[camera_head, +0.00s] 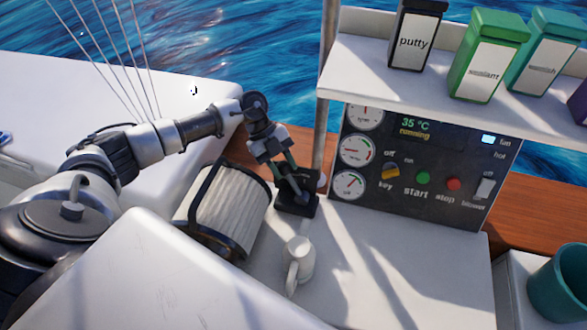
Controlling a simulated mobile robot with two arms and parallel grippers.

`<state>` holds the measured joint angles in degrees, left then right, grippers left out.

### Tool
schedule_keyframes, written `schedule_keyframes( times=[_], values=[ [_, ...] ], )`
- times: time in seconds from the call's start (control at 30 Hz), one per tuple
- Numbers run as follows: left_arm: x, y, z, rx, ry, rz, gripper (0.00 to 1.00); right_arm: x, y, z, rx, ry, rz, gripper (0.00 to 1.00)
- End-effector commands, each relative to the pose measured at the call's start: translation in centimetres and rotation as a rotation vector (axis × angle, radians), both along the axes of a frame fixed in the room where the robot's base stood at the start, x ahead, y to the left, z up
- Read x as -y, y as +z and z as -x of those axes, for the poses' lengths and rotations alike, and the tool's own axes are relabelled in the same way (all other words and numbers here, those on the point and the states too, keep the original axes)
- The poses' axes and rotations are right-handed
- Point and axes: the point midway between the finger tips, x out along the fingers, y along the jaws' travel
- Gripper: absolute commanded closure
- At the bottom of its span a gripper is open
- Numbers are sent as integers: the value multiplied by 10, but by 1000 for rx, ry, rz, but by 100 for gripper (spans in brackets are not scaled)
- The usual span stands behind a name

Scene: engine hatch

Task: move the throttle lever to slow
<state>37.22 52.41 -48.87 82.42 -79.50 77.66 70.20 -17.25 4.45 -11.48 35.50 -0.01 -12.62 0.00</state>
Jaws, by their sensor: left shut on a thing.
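The throttle lever stands on a small black base (297,206) on the white counter, left of the engine panel. My left gripper (293,180) reaches down to it from above and is shut on the lever. The fingers and wrist hide most of the lever, so its exact tilt is hard to tell. No slow or fast marking can be read on the base. My right gripper is not in view.
A dark engine panel (408,180) with gauges, key and buttons stands right of the lever. A shelf (440,98) with bottles overhangs the panel. Bare counter lies front right.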

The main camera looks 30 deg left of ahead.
Motion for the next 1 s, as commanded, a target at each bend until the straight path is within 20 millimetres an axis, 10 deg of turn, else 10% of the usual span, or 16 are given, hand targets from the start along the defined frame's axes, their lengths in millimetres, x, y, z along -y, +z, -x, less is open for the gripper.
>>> schedule_keyframes(
  times=[0.27,0.3,0.43,1.0],
  values=[
    [-6,-2,1,-6,3,-15,100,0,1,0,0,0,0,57],
    [-6,-3,2,-7,3,-16,60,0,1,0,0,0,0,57],
    [-5,-2,1,-7,3,-14,40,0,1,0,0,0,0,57],
    [-29,27,-5,-1,6,-14,40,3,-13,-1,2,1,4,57]
  ],
)
